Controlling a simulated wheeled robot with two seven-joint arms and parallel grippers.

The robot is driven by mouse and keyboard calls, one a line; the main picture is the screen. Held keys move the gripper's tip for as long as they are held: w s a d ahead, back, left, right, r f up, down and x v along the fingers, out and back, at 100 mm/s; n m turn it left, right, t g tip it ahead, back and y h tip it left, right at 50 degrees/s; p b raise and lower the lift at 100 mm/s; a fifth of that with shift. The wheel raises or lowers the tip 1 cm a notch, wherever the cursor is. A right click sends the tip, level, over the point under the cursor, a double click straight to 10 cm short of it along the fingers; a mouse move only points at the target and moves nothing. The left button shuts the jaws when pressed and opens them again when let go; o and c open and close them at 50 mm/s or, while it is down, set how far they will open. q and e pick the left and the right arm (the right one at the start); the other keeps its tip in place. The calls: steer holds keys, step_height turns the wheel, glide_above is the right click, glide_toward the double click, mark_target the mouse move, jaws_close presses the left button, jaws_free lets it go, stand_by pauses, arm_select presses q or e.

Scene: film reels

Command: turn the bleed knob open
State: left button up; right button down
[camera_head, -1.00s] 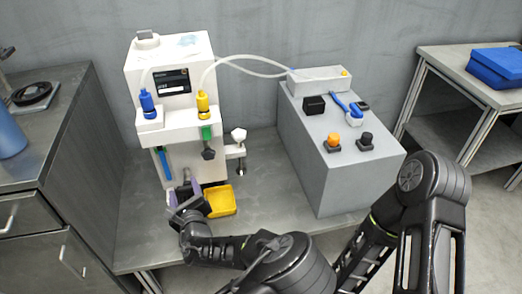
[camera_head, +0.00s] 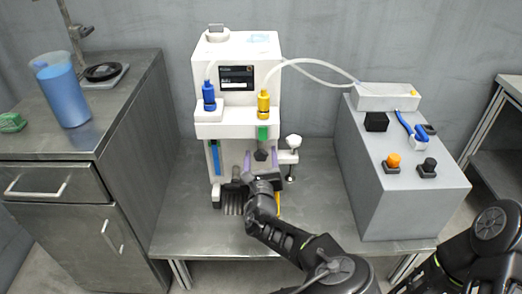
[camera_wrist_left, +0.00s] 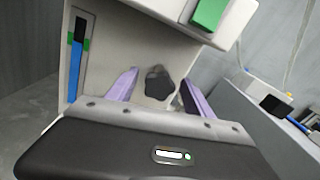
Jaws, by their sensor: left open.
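A dark faceted knob (camera_head: 260,155), which I take to be the bleed knob, is on the front of the white machine (camera_head: 236,50), below a green block (camera_head: 263,133). My left gripper (camera_head: 261,162) is open, its two purple fingers pointing at the machine, one on each side of the knob in the picture. In the left wrist view the knob (camera_wrist_left: 160,84) shows between the fingers, nearer the right one. I see no contact, and the remaining depth is unclear. A second, white knob (camera_head: 293,141) is on the machine's right side. My right gripper is not in view.
A grey box (camera_head: 400,205) with several buttons stands to the right. Blue (camera_head: 209,97) and yellow (camera_head: 263,103) fittings sit above. A blue beaker (camera_head: 62,95) stands on the left counter.

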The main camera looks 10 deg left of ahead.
mark_target(261, 147)
arm_select(q)
steer(key=shift+x, duration=1.7)
steer(key=shift+c, duration=0.2)
jaws_close()
